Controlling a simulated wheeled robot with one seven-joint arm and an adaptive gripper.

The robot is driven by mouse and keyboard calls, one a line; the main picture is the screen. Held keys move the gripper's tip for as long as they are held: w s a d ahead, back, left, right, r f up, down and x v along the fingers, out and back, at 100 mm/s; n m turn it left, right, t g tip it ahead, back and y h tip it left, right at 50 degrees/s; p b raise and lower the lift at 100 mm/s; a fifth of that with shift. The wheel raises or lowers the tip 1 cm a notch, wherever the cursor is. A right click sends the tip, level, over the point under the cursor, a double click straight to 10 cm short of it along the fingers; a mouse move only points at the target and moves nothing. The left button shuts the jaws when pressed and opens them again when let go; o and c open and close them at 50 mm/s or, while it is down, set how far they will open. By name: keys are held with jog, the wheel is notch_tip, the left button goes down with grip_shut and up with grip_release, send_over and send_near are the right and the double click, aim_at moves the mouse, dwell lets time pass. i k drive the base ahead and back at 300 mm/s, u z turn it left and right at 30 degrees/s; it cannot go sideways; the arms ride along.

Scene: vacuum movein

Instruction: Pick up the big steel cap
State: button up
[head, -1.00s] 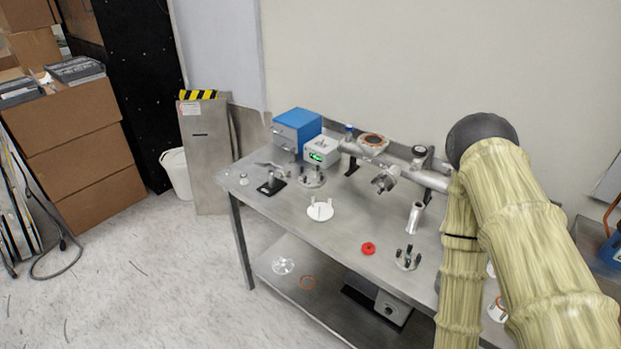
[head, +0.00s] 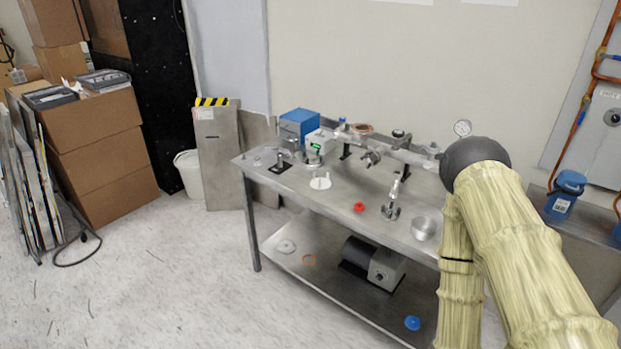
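A round steel cap-like piece (head: 424,228) sits near the front right of the steel table (head: 322,208), close beside my arm. It looks like the big steel cap, though it is small in the view. My sleeved arm fills the right side of the picture, with a dark rounded joint at its top. My gripper is not in view, so whether it is open or shut does not show.
A red cap (head: 359,207), a white disc with posts (head: 320,182) and a steel fitting (head: 390,211) stand on the table. A steel pipe assembly (head: 400,153) runs along the back. A pump (head: 385,268) sits on the lower shelf.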

aim_at(314, 163)
jog(key=u, duration=1.25)
jog(key=i, duration=1.45)
jog(key=z, duration=0.6)
